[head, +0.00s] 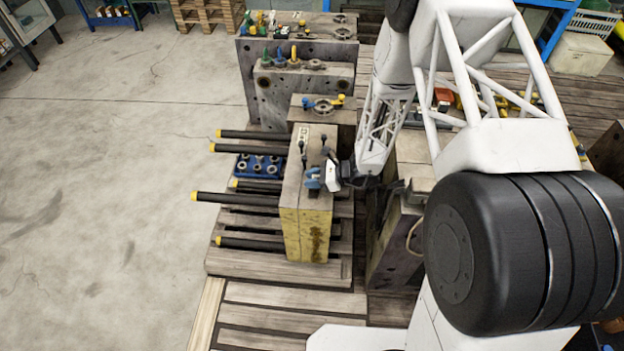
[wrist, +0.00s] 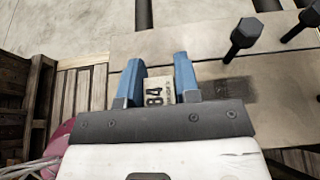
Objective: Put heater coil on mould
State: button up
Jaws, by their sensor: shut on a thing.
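The mould (head: 308,228) nearest me is a tall block with a bare top and a yellow lower part, upright on wooden planks. My gripper (head: 313,179) has blue fingers and is low at its top face, toward the near right edge. In the wrist view the two blue fingers (wrist: 159,78) stand apart above the mould top (wrist: 215,82). A pale patch marked 84 (wrist: 158,92) shows between them; I cannot tell whether it is part of the held thing or a label on the mould. I cannot make out a heater coil in the grip.
Black bolts (wrist: 245,36) stand up from the mould top beside the fingers. Long black bars with yellow ends (head: 238,198) stick out to the left. A blue tray of metal rings (head: 258,167) lies among them. Further mould blocks (head: 294,92) stand behind. The floor at left is clear.

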jog(key=shift+f, duration=0.3)
jog(key=o, duration=1)
jog(key=shift+r, duration=0.15)
jog(key=shift+v, duration=1)
jog(key=v, duration=0.3)
jog(key=shift+d, duration=0.1)
jog(key=shift+r, duration=3.45)
